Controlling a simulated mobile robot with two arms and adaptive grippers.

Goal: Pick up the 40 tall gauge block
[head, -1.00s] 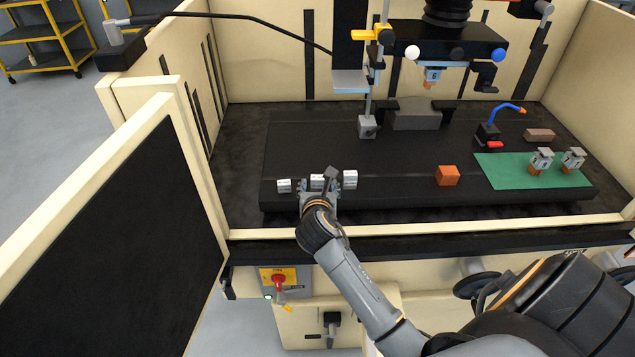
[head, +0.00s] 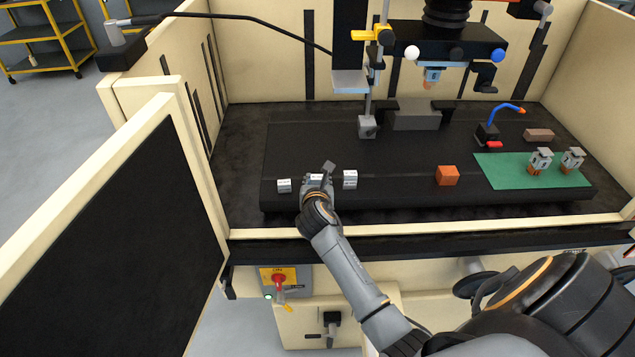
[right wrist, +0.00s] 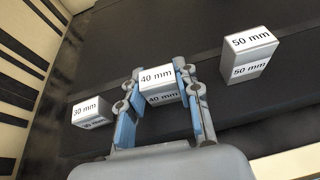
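The 40 mm gauge block (right wrist: 157,77) is a pale grey block with "40 mm" labels. It stands between the two fingers of my right gripper (right wrist: 158,80) in the right wrist view. The fingers lie close against its two sides, and the gripper appears shut on it. In the head view the block's white label (head: 317,177) shows just above my right gripper (head: 317,182). I cannot tell any gap under the block. My left gripper is not in view.
The 30 mm block (right wrist: 91,111) stands left of the gripper and the 50 mm block (right wrist: 249,52) stands right. An orange block (head: 447,176) and a green mat (head: 510,172) with electrode holders lie farther right. A machine head hangs above the black table (head: 400,165).

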